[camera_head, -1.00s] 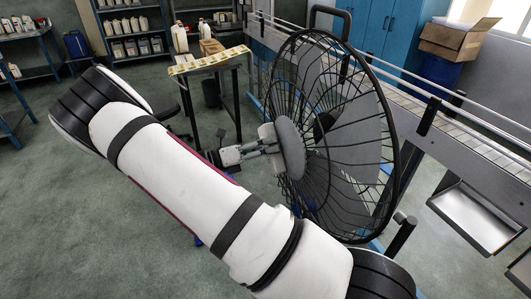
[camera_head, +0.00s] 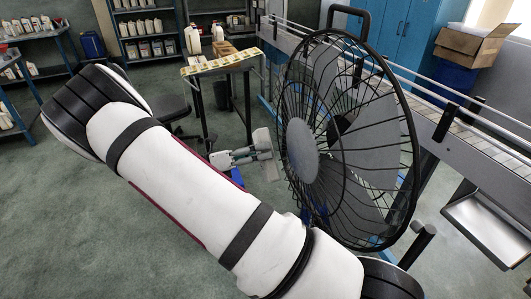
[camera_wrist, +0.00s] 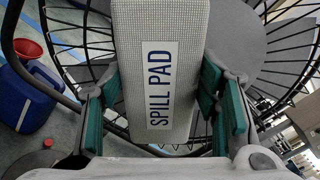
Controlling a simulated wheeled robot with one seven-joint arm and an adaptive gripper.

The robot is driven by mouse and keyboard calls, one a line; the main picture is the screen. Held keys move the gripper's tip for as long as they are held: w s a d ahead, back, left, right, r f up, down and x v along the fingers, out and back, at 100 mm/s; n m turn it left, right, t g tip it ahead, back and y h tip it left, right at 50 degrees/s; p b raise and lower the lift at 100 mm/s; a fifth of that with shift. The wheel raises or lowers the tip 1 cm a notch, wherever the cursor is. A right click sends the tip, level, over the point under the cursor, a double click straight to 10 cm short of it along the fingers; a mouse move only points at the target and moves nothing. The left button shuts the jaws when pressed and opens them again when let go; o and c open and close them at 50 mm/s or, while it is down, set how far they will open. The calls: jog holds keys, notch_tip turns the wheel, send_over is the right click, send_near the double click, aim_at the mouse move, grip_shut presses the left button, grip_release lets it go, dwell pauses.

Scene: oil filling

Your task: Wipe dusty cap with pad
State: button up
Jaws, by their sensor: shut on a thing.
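My gripper (camera_head: 260,151) is shut on a light grey spill pad (camera_head: 263,140). In the wrist view the pad (camera_wrist: 155,60), labelled "SPILL PAD", stands between the green finger pads of my gripper (camera_wrist: 158,100). The large black wire fan (camera_head: 350,235) stands just right of the pad in the head view. Its round grey centre cap (camera_head: 299,150) faces the pad, with a small gap between them. In the wrist view the grey cap (camera_wrist: 235,40) shows behind the pad, which hides part of it. I cannot make out any dust on the cap.
A small table (camera_head: 215,67) with a yellowish patterned top stands behind my arm. A conveyor (camera_head: 445,120) runs behind the fan. A blue jug (camera_wrist: 35,98) and a red bowl (camera_wrist: 28,48) show at the left of the wrist view. Open floor lies left of my arm.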

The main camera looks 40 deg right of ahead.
jog(key=shift+a, duration=0.2)
jog(key=shift+b+v, duration=0.4)
jog(key=shift+v, duration=1)
